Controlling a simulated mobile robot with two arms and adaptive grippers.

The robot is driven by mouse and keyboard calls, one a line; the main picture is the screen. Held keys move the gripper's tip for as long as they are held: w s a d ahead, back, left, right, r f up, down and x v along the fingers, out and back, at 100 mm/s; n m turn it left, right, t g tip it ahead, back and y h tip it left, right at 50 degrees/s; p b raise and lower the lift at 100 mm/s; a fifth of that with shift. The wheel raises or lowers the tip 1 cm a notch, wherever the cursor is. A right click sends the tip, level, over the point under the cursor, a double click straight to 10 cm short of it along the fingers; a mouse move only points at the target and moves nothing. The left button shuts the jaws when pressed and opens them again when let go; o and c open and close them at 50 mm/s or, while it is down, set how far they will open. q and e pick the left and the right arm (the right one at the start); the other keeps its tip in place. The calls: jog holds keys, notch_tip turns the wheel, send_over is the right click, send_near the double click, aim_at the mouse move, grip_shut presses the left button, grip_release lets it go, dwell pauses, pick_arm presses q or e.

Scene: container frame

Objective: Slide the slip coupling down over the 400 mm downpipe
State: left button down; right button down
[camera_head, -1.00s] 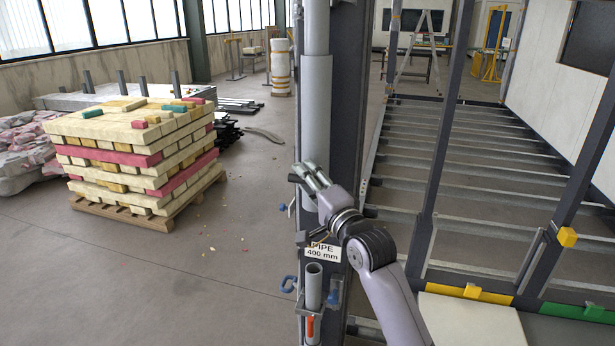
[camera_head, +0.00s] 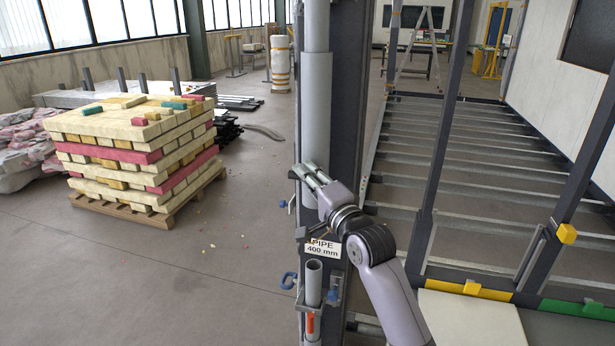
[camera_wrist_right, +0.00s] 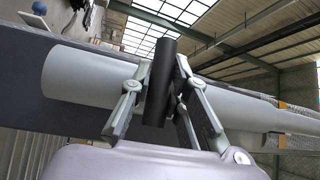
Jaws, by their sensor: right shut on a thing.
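A grey vertical pipe stands against the dark post in the head view. Its upper part is narrower, and a wider grey sleeve (camera_head: 316,110) surrounds it below. I cannot tell for sure whether this sleeve is the slip coupling. My right gripper (camera_head: 308,177) is at the sleeve's lower part, shut on a black bar. In the right wrist view the black bar (camera_wrist_right: 160,85) sits between the fingers, crossing in front of the grey sleeve (camera_wrist_right: 80,76), whose end shows at left. Below, a short grey pipe (camera_head: 313,280) stands upright in a holder. My left gripper is out of view.
A pallet of bricks (camera_head: 140,150) is at left, with clear floor between. Steel framing stands at right.

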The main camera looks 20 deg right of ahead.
dwell(0.4)
notch_tip(320, 180, down, 26)
jog(key=b, duration=1.4)
jog(key=shift+f, duration=0.25)
jog(key=c, duration=1.5)
grip_release()
jog(key=shift+r, duration=0.15)
jog(key=shift+o, duration=0.2)
jog(key=v, duration=1.2)
